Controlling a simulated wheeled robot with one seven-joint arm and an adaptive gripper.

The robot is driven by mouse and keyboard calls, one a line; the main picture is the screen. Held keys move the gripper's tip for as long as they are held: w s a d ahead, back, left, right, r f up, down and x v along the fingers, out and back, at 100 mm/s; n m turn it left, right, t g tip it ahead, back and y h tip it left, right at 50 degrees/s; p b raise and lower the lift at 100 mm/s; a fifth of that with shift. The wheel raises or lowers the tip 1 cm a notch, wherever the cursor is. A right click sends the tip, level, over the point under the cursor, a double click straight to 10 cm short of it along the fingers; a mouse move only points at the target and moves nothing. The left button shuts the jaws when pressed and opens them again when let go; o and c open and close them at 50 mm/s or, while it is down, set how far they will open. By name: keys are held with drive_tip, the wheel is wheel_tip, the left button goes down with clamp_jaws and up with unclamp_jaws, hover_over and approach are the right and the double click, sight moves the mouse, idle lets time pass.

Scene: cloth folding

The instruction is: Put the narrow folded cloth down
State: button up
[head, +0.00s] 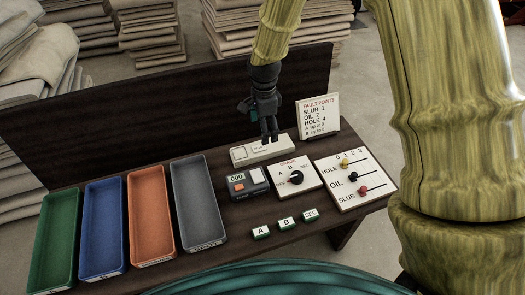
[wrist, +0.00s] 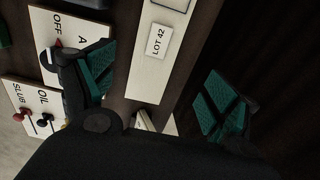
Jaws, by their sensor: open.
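A narrow cream strip (head: 263,150), which looks like the folded cloth, lies flat near the back of the dark table in the head view. It carries a small label. In the wrist view the strip (wrist: 150,75) runs between my fingers, and its label reads LOT 42. My gripper (head: 269,136) points down over the strip, and its fingertips hide part of it. In the wrist view my gripper (wrist: 158,88) is open, its teal-padded fingers wide apart with nothing clamped between them. I cannot tell whether the fingertips touch the strip.
Green (head: 54,238), blue (head: 104,229), orange (head: 150,215) and grey (head: 198,205) trays stand at left. A counter (head: 248,183), grade dial (head: 296,172), slider board (head: 352,180) and several buttons (head: 286,223) stand in front. A fault-points sign (head: 319,116) and back panel (head: 150,105) are behind.

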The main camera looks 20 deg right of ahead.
sight(262, 147)
wheel_tip(262, 147, down, 2)
drive_tip(key=shift+f, duration=0.15)
drive_tip(key=shift+s+a+f+b, duration=0.15)
drive_tip(key=shift+f+b, duration=0.25)
drive_tip(key=shift+f, duration=0.5)
drive_tip(key=shift+s+a+f+b, duration=0.15)
drive_tip(key=shift+f+b, duration=0.2)
drive_tip(key=shift+f, duration=0.5)
drive_tip(key=shift+s+a+f+b, duration=0.15)
drive_tip(key=shift+f+b, duration=0.25)
drive_tip(key=shift+f, duration=0.5)
drive_tip(key=shift+d, duration=0.1)
drive_tip(key=shift+c, duration=0.5)
drive_tip(key=c, duration=1.2)
drive_tip(key=shift+o, duration=0.2)
drive_tip(key=shift+r, duration=0.15)
